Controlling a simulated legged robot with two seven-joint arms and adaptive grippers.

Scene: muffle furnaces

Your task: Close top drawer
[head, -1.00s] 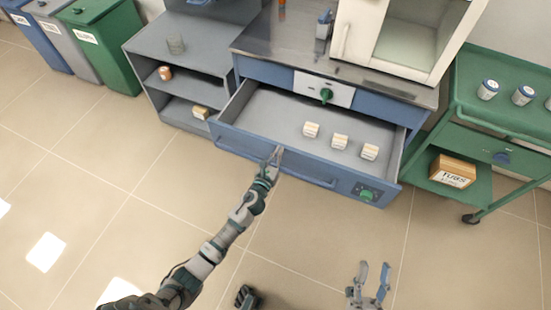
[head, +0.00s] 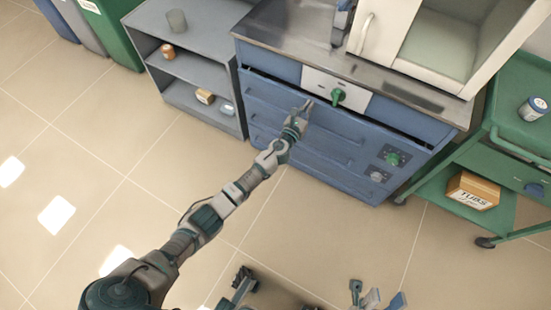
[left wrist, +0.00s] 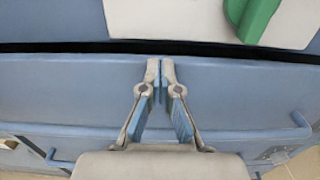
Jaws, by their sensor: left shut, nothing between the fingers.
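The top drawer (head: 345,126) is the blue front with a long bar handle, below the panel with the green knob. It is pushed in almost flush, with a dark gap along its upper edge. The gap also shows above the drawer front (left wrist: 70,85) in the left wrist view. The drawer's inside is hidden. My left gripper (head: 306,106) is shut and empty at the upper part of the drawer front. In the left wrist view its fingertips (left wrist: 160,64) meet just below the gap; contact is hard to tell. My right gripper (head: 377,292) is open and empty, low in the picture.
A steel worktop (head: 300,45) with a white furnace (head: 410,40) is above the drawers. A grey shelf unit (head: 190,55) stands at left. A green cart (head: 480,200) with a box (head: 472,190) stands at right. The floor in front is clear.

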